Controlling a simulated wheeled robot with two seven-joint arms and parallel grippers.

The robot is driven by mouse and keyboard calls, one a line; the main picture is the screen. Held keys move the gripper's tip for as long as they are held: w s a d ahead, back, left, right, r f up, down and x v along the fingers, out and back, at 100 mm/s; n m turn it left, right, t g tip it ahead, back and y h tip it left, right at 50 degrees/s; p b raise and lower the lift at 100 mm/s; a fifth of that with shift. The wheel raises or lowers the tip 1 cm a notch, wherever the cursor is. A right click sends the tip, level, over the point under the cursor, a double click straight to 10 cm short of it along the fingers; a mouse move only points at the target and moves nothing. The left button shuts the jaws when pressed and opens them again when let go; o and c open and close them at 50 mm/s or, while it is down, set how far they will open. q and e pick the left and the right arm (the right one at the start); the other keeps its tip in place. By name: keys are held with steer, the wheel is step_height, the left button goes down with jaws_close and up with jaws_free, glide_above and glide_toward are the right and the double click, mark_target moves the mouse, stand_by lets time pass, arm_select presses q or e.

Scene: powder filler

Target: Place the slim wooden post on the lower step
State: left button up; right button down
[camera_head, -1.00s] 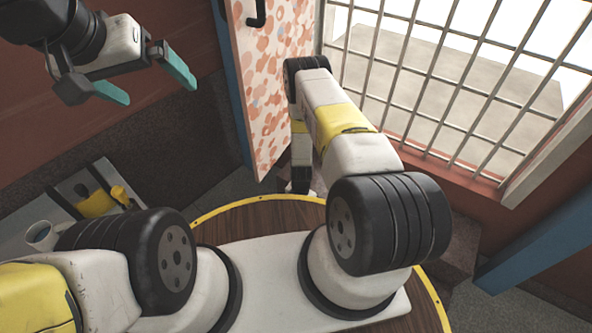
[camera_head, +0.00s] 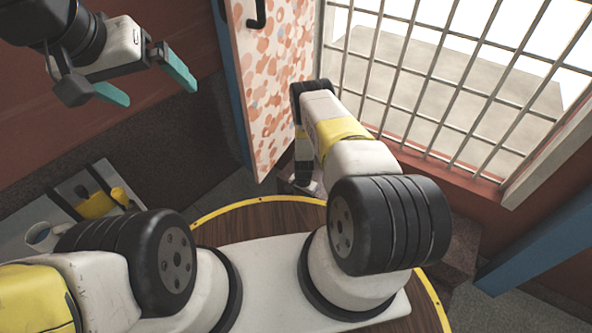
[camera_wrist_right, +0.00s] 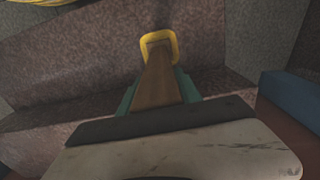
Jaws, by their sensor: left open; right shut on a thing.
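In the right wrist view, the slim wooden post (camera_wrist_right: 158,82) is a brown bar with a yellow band at its far end. My right gripper (camera_wrist_right: 158,92) is shut on it, with a teal finger on each side. Speckled brownish stone steps (camera_wrist_right: 60,65) lie beyond and around the post. I cannot tell which level is the lower step, or whether the post's far end touches the stone. In the head view the post and right fingertips are hidden by my right arm. My left gripper (camera_head: 155,88) is open and empty at the upper left.
A patterned door panel (camera_head: 272,85) and a barred window (camera_head: 450,85) stand behind my right arm. A blue post (camera_head: 535,240) is at the right. A grey bench (camera_head: 62,212) with a yellow scoop (camera_head: 97,204) and a cup (camera_head: 40,234) is at the left.

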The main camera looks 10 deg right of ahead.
steer(key=shift+f, duration=0.3)
steer(key=c, duration=0.8)
jaws_free()
steer(key=shift+f, duration=0.1)
